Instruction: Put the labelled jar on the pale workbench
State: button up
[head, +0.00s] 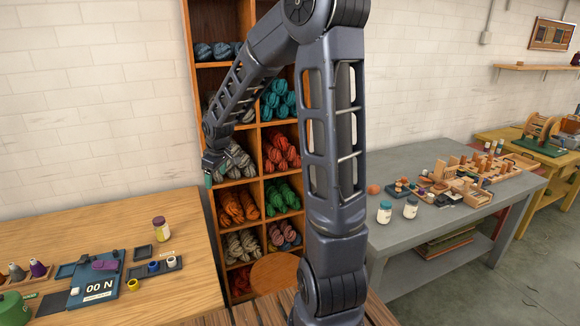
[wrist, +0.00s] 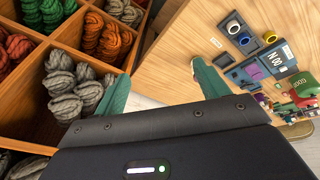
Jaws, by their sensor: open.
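Two more jars, one with a teal lid (head: 385,212) and one with a grey lid (head: 410,208), both with pale labels, stand on the grey table. My gripper (head: 209,172) hangs in front of the wool shelf, apart from all the jars. In the wrist view its teal fingers (wrist: 158,75) are spread with nothing between them. I cannot make out a jar in the wrist view.
The shelf (head: 259,150) holds wool skeins close beside my gripper. The pale workbench carries a blue board (head: 97,278), small trays and cones; its back left is clear. The grey table (head: 400,240) holds wooden racks and small parts.

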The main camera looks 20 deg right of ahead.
jog(key=s+d+r+m, duration=0.3)
jog(key=s+d+r, duration=0.1)
jog(key=s, duration=0.5)
jog(key=s+d+r+m+t, duration=0.1)
jog(key=s+d+r+m, duration=0.2)
jog(key=s+d, duration=0.4)
jog(key=s+d+r+m+h, duration=0.1)
jog(key=s+d+r+m, duration=0.2)
jog(key=s, duration=0.8)
notch_tip(320, 180, up, 3)
jog(key=d, duration=0.2)
jog(key=shift+s+d+m, duration=0.15)
jog(key=shift+d+m, duration=0.15)
jog(key=shift+d, duration=0.1)
